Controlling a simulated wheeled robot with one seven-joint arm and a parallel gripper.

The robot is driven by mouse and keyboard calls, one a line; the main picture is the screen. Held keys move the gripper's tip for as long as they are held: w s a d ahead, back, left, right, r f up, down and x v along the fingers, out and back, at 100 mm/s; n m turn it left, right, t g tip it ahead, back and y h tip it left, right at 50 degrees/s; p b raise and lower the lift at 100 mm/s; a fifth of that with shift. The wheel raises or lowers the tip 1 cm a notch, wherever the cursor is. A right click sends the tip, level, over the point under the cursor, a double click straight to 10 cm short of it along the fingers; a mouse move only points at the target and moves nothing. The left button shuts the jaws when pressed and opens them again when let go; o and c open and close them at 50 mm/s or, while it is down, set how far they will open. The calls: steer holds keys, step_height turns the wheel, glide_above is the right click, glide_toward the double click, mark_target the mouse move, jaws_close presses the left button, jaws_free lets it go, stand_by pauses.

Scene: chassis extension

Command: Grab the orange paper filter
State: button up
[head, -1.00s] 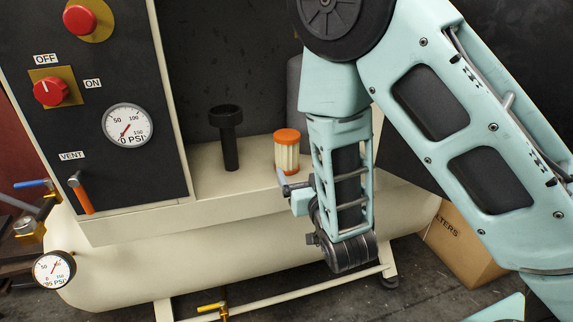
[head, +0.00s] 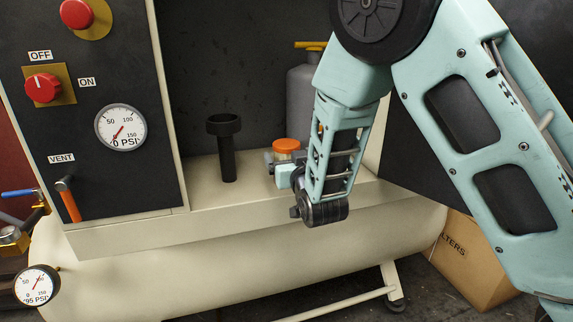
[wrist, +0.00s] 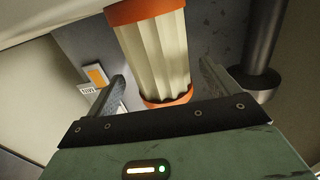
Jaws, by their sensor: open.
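The orange paper filter (head: 286,146) is a cream pleated cylinder with orange ends. It stands upright on the beige compressor ledge, and my gripper (head: 277,167) hides its lower part in the head view. In the wrist view the filter (wrist: 152,52) fills the middle, between the two grey fingers of my open gripper (wrist: 163,78). A gap shows between each finger and the filter's side there. Whether the palm touches its near orange end cannot be told.
A black post with a wide top (head: 226,145) stands left of the filter and shows at the right in the wrist view (wrist: 262,45). A grey bottle (head: 302,98) stands behind. The black control panel (head: 100,190) borders the ledge at left. A cardboard box (head: 470,262) sits lower right.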

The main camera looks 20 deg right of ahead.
steer(key=w, duration=0.4)
steer(key=shift+a+r, duration=0.1)
steer(key=shift+r, duration=0.05)
steer(key=c, duration=1.1)
